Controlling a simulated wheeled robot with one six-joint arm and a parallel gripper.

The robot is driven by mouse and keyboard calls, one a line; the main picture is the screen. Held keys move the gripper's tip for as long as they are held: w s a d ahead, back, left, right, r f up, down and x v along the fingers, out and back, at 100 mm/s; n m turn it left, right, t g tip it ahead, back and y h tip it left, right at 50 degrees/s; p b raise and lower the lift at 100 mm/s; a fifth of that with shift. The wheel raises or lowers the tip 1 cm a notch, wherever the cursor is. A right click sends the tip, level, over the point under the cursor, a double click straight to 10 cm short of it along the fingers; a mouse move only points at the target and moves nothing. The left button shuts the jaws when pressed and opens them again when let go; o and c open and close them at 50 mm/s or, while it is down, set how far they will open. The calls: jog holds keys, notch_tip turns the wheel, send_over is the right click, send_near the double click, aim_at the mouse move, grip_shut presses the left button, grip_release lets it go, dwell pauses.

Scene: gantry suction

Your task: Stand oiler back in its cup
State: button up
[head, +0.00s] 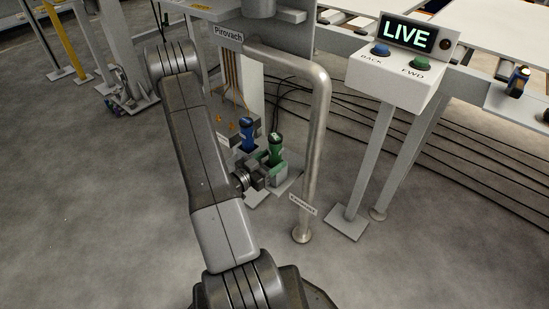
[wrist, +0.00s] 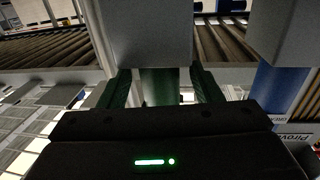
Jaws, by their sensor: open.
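A green bottle with a dark top (head: 275,148), which looks like an oiler, stands upright at a green-edged grey holder (head: 281,176) in the head view. My gripper (head: 262,176) is low beside it, at the holder's left. In the wrist view my gripper (wrist: 162,88) is open, its two dark green-tinted fingers on either side of a green cylinder (wrist: 160,92), apparently that bottle. Whether the fingers touch it, and how deep it sits in the holder, I cannot tell. A blue bottle (head: 247,141) stands just left of the green one; its blue body also shows in the wrist view (wrist: 276,92).
A bent steel pipe guard (head: 319,140) stands close to the right of the bottles. A control box marked LIVE (head: 395,75) is on legs further right.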

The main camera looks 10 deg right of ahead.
jog(key=p+v, duration=0.1)
jog(key=v, duration=0.9)
jog(key=shift+a, duration=0.25)
jog(key=shift+s, duration=0.1)
jog(key=b+x, duration=0.1)
jog(key=x, duration=1.1)
jog(key=shift+d+f+b, duration=0.1)
jog(key=shift+f+b, duration=0.15)
jog(key=shift+b, duration=0.25)
jog(key=shift+r+p, duration=0.25)
jog(key=shift+p, duration=0.05)
